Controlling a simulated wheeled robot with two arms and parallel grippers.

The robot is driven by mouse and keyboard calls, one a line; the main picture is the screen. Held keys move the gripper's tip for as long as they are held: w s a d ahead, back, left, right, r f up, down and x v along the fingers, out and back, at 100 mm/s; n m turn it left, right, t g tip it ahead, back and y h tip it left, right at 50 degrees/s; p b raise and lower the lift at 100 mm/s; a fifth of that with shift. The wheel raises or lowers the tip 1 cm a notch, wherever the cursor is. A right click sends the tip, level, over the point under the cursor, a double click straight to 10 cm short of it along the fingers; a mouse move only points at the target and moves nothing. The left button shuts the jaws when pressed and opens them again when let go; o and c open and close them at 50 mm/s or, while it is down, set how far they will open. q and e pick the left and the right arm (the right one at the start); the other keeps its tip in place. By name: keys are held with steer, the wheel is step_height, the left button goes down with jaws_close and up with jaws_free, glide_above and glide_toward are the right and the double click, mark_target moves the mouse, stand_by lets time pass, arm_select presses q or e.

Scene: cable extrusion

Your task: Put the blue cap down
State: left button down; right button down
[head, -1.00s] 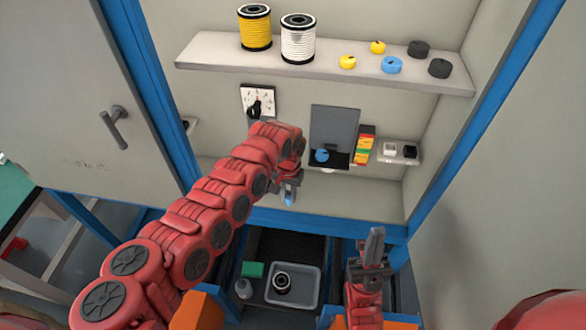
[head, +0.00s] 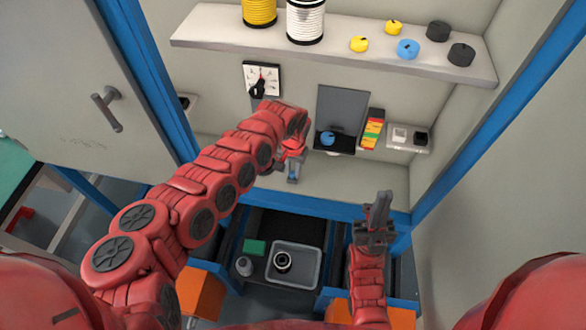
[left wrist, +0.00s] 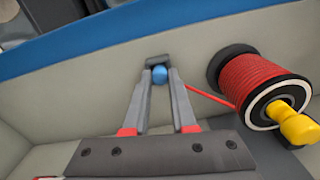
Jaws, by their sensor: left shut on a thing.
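My left gripper (head: 293,172) is inside the cabinet bay, below the upper shelf. In the left wrist view its two fingers (left wrist: 162,85) close on a small round blue piece, which I take as the blue cap (left wrist: 159,74). A grey bracket-like piece lies just beyond the fingertips; I cannot tell whether it touches them.
A red cable spool (left wrist: 262,92) with a yellow cap (left wrist: 300,122) stands right of the left fingers; its red cable runs toward them. The upper shelf (head: 350,54) holds spools and several caps. A grey bin (head: 293,268) is below. A dial (head: 262,80) is on the back wall.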

mark_target(293, 172)
arm_select(q)
steer(key=c, duration=0.7)
jaws_free()
steer(key=shift+w+f, duration=0.15)
steer(key=shift+f, duration=0.05)
steer(key=shift+c, duration=0.2)
steer(key=shift+r, duration=0.1)
steer(key=shift+r, duration=0.35)
step_height(293, 172, up, 6)
steer(key=shift+r+b, duration=0.1)
steer(key=shift+b, duration=0.7)
steer(key=shift+r, duration=0.5)
